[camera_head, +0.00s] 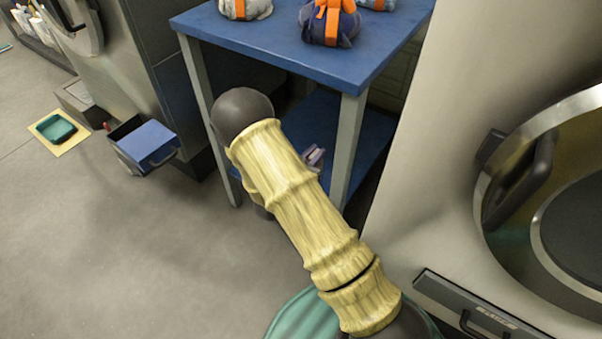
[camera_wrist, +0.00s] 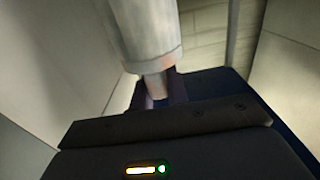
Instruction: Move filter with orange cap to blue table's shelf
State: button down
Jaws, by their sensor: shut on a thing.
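My gripper (camera_wrist: 160,92) is shut on the narrow neck of a pale grey cylinder (camera_wrist: 146,38), which I take to be the filter. Its wide body rises to the top of the wrist view, and no orange cap shows there. The blue table (camera_head: 300,45) stands upper centre in the head view, with a blue lower shelf (camera_head: 357,140) between its grey legs. My arm in its yellow sleeve reaches toward the shelf and hides my gripper. A small pinkish-grey piece shows beside the sleeve; I cannot tell what it is. In the wrist view, a dark blue surface lies beyond the fingers.
Grey bags with orange straps (camera_head: 330,22) sit on the tabletop. A pale machine with a round door (camera_head: 560,220) stands close on the right. Another machine (camera_head: 120,50) stands left, with a blue-topped box (camera_head: 148,142) near it.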

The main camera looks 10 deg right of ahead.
notch_tip(320, 180, down, 5)
jog(key=b, duration=0.2)
jog(key=shift+f+b, duration=0.15)
jog(key=shift+b, duration=0.25)
jog(key=shift+f, duration=0.25)
jog(key=shift+a, duration=0.1)
jog(key=shift+f+b, duration=1.25)
jog(key=shift+f, duration=0.55)
jog(key=shift+f, duration=0.2)
jog(key=c, duration=1.4)
grip_release()
jog(key=shift+o, duration=0.2)
jog(key=shift+r, duration=0.1)
